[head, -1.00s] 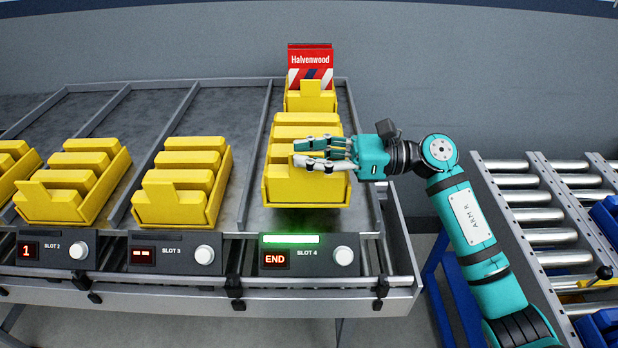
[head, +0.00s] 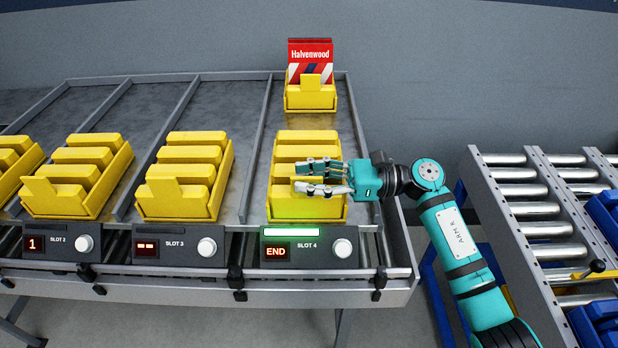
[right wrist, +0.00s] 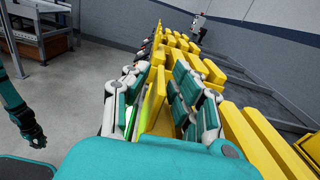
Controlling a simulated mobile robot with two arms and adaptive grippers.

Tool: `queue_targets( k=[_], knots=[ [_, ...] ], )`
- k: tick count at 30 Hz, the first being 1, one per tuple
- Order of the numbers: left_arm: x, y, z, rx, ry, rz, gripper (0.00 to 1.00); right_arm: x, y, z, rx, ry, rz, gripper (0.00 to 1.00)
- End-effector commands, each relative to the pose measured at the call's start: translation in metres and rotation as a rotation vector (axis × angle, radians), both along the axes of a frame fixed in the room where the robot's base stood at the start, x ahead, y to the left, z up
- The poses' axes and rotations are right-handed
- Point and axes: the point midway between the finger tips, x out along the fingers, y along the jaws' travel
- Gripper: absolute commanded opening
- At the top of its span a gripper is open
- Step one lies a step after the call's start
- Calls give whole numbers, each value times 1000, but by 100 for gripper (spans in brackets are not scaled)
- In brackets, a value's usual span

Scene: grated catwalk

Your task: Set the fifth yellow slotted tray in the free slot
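The yellow slotted tray (head: 306,213) sits at the front end of the slot 4 lane (head: 352,207), just behind the SLOT 4 panel (head: 308,250). Its front edge lines up closely with the tray in slot 3 (head: 178,208). My right gripper (head: 318,178) is over the tray's front part, its fingers spread to either side of the front tab. In the right wrist view the yellow tab (right wrist: 154,97) stands between the fingers, with a narrow gap beside it. The fingers hide part of the tray.
Similar yellow trays stand in slot 2 (head: 70,205) and further left. Behind the slot 4 tray, a yellow tray (head: 310,100) holds a red Halvenwood box (head: 310,62). A roller conveyor (head: 528,207) with blue bins (head: 604,215) stands at right. The slot 4 display reads END under a green light.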

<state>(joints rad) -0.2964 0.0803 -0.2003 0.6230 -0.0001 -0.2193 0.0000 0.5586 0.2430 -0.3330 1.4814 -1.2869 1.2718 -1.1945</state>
Motion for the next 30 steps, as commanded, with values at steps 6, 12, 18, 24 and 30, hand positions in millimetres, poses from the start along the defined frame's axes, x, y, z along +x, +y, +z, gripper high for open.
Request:
queue_targets(
  k=[6,12,18,24,30],
  knots=[
    [-7,0,0,1,10,0,0,0,0,0,0,0,0,31],
    [-7,0,-2,1,11,0,0,1,-7,-1,-1,0,-2,31],
    [-7,0,-18,1,11,0,0,1,-43,-4,-4,-2,-4,31],
    [-6,0,-33,1,10,0,0,1,-86,-3,-3,-1,-3,31],
    [-6,0,-41,1,9,1,0,0,-113,-1,-1,0,-1,31]
  ],
)
